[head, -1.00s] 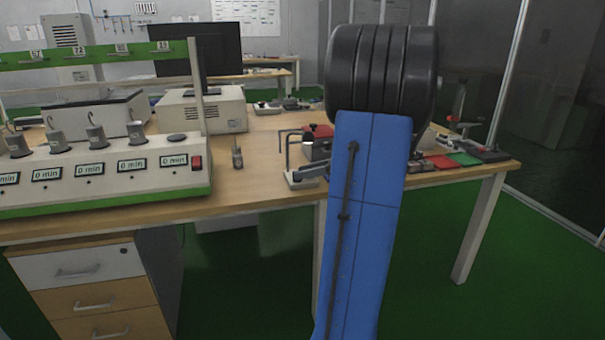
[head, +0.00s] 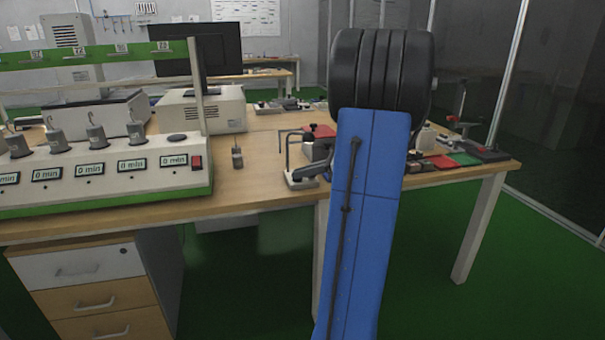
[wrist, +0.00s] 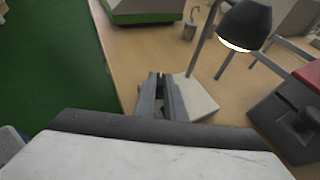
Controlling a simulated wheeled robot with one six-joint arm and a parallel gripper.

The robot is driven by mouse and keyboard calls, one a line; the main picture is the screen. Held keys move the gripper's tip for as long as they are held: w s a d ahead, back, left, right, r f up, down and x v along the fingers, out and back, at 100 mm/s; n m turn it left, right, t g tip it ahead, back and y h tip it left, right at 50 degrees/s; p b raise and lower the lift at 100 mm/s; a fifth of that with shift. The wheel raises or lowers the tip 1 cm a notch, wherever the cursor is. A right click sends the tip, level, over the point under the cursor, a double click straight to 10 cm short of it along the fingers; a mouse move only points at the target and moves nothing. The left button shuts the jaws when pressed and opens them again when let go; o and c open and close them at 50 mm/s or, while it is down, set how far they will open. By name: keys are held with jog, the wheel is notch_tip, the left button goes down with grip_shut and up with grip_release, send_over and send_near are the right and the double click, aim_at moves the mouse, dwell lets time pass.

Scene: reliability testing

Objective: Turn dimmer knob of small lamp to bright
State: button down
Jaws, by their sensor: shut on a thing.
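The small lamp stands near the table's front edge, with a pale base (head: 300,182) and a thin dark post (head: 287,160). In the wrist view its black shade (wrist: 246,20) is at the upper right, and its underside glows warm white. The lamp's pale base (wrist: 198,99) lies just right of my gripper (wrist: 160,84). My gripper's fingers are close together at the near side of the base, shut on the dimmer knob, which is mostly hidden between them. In the head view my blue and black arm covers much of the gripper.
A green and white testing station (head: 110,178) with several hooked weights stands to the left. A small weight (head: 237,158) stands between it and the lamp. A dark device with a red top (wrist: 300,105) is close on the right. The table's front edge is near my gripper.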

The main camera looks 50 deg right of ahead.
jog(key=shift+w+d+n+g+y, duration=0.1)
jog(key=shift+d+n+g+y, duration=0.05)
jog(key=shift+n+g+y, duration=0.65)
jog(key=shift+w+d+n+g+y, duration=0.1)
jog(key=shift+n+g+y, duration=0.4)
jog(key=shift+n+y, duration=0.5)
jog(key=c, duration=1.8)
grip_release()
jog(key=shift+s+d, duration=0.1)
jog(key=v, duration=1.7)
jog(key=shift+r, duration=0.1)
